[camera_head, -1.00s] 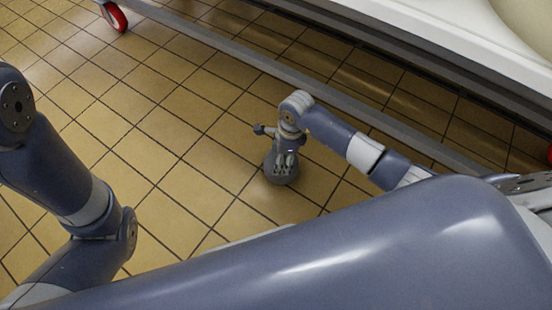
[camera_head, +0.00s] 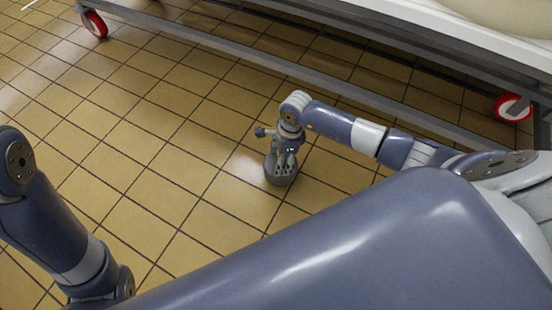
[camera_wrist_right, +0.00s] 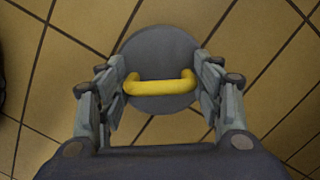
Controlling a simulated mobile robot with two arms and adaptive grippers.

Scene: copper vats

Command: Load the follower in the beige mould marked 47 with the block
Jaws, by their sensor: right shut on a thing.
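My right gripper (camera_head: 284,157) points down and is shut on the yellow handle (camera_wrist_right: 160,85) of a grey round block. The block (camera_head: 280,176) hangs above the tiled floor in the head view. In the right wrist view the block (camera_wrist_right: 160,46) is a flat grey disc, with the handle between the fingers. A large beige rounded thing (camera_head: 512,14) is cut off at the top right of the head view; no number shows on it, and no follower is visible. My left gripper is out of the frame.
A white-topped table or trolley (camera_head: 440,24) with a grey lower rail (camera_head: 240,66) crosses the top of the head view. It has red-rimmed wheels (camera_head: 513,107) at left and right. The yellow-brown tiled floor (camera_head: 150,140) is clear.

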